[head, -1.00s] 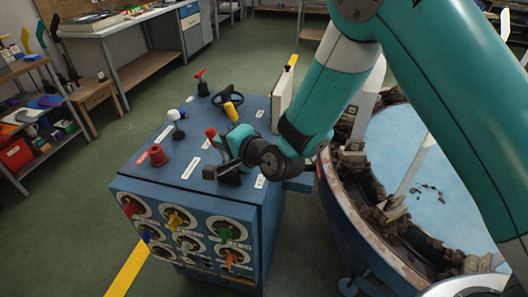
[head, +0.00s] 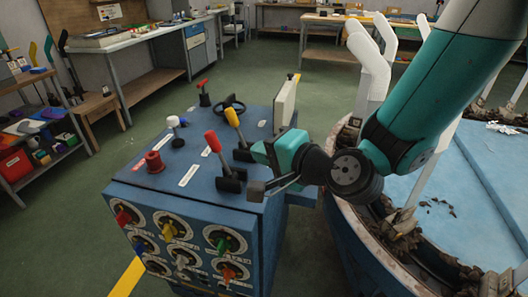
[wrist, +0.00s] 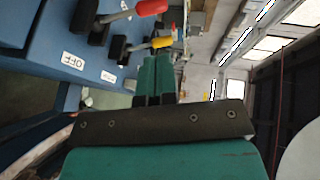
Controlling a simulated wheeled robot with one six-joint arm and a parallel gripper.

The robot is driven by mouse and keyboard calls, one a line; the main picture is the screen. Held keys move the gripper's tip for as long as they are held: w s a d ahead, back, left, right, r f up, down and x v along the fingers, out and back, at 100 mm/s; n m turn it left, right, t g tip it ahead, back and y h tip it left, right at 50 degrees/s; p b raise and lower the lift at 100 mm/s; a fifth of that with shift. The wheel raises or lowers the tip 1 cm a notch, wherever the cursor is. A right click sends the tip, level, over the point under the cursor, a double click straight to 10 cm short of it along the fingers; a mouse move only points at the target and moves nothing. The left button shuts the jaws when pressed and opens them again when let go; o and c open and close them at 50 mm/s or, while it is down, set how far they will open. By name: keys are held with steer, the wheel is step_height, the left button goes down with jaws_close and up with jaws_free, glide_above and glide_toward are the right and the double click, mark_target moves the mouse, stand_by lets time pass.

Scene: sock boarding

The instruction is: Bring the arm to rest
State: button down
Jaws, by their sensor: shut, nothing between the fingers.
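My gripper (head: 274,188) is shut and empty beside the right edge of the blue control box (head: 128,183), right of the red-handled lever (head: 213,141). A gap shows between it and that lever. The yellow-handled lever (head: 232,117) stands just behind the red one, both tilted. In the wrist view my gripper's fingers (wrist: 154,100) lie together, with the red handle (wrist: 150,8) and the yellow handle (wrist: 161,42) beyond them. My teal arm comes down from the upper right of the head view.
A round blue-topped machine (head: 420,190) with white upright forms (head: 371,70) stands right of the box. A small black wheel (head: 231,106), a white knob (head: 173,122) and a red button (head: 154,160) sit on the box top. Green floor (head: 70,225) is open at left.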

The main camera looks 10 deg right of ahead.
steer(key=shift+r, duration=0.1)
steer(key=s+d+r+n+g+p, duration=0.1)
steer(key=s+r+n+g+p, duration=0.3)
steer(key=s+r+n+g, duration=0.45)
steer(key=s+d+r+n+g+h+p, duration=0.2)
steer(key=s+d+n+g+h, duration=0.1)
steer(key=s+d+n+h, duration=0.2)
steer(key=s+d+n, duration=0.2)
steer(key=s+d, duration=0.2)
steer(key=s, duration=0.2)
steer(key=shift+d+r+h+p, duration=0.25)
steer(key=shift+r+h+p, duration=0.05)
steer(key=shift+h, duration=0.1)
